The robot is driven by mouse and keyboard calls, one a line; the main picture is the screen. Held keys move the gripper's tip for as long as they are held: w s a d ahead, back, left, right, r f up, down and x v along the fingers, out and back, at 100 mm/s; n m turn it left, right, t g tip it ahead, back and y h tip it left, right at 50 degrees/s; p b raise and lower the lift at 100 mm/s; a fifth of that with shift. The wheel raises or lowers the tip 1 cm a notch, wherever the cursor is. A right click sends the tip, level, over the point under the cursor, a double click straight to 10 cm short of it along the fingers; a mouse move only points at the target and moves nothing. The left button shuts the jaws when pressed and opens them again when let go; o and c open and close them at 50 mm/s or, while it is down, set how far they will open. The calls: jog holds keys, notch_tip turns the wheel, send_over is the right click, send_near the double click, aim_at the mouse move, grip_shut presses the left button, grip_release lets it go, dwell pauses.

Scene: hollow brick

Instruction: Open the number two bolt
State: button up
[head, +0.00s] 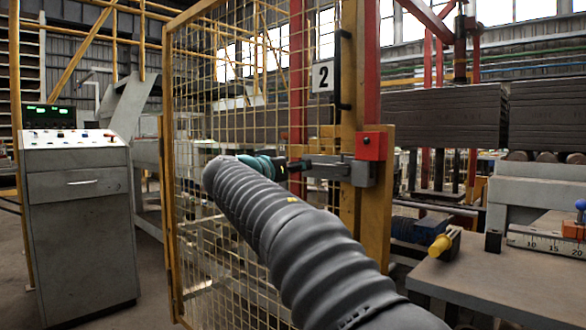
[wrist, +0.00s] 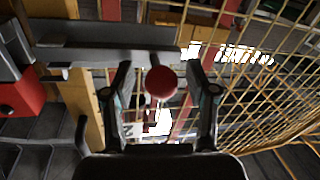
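The number two bolt (head: 328,167) is a grey metal slide on the yellow gate post, under a plate marked 2 (head: 322,77). In the wrist view the bolt (wrist: 100,35) runs across the top left, with a round red knob (wrist: 160,83) on its handle. My gripper (wrist: 159,68) is open, its two fingers on either side of the knob with a visible gap on each side. In the head view my gripper (head: 285,166) is at the bolt's left end; the arm and gripper hide much of the knob there.
A yellow mesh gate (head: 215,110) stands left of the post. A red block (head: 371,145) sits at the bolt's right end; it also shows in the wrist view (wrist: 22,98). A grey control console (head: 80,215) is at the left, and a workbench (head: 500,280) at the right.

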jog(key=v, duration=1.2)
